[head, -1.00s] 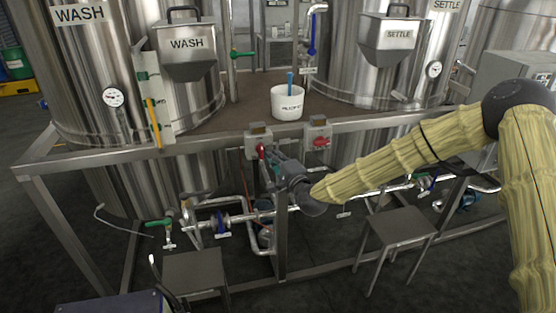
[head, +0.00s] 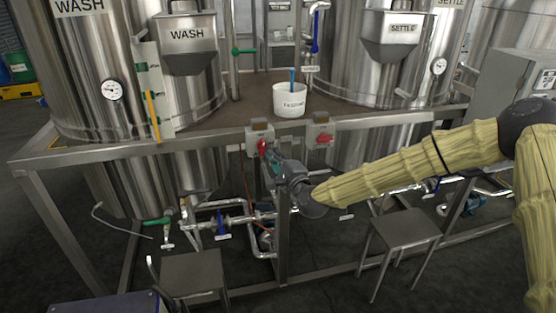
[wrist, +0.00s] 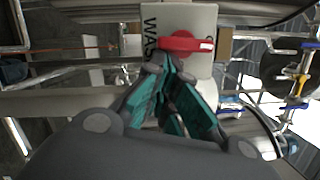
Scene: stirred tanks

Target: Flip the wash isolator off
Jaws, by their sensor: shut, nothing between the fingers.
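The wash isolator is a pale box (head: 259,132) on the frame's top rail, left of a similar box. Its red handle (head: 262,147) points up and down in the head view. In the wrist view the box (wrist: 185,18) carries sideways lettering, partly cut off, and the red handle (wrist: 188,44) lies across it. My gripper (head: 271,158) is just in front of and below the handle. In the wrist view its shut, empty fingertips (wrist: 166,62) are at the handle's lower edge, near its left part. I cannot tell whether they touch it.
The second isolator box (head: 319,132), with a red handle lying sideways, is close on the right. A white bucket (head: 289,101) stands on the deck behind. Pipes and valves (head: 220,222) run below the rail. Two metal stools (head: 402,228) stand in front.

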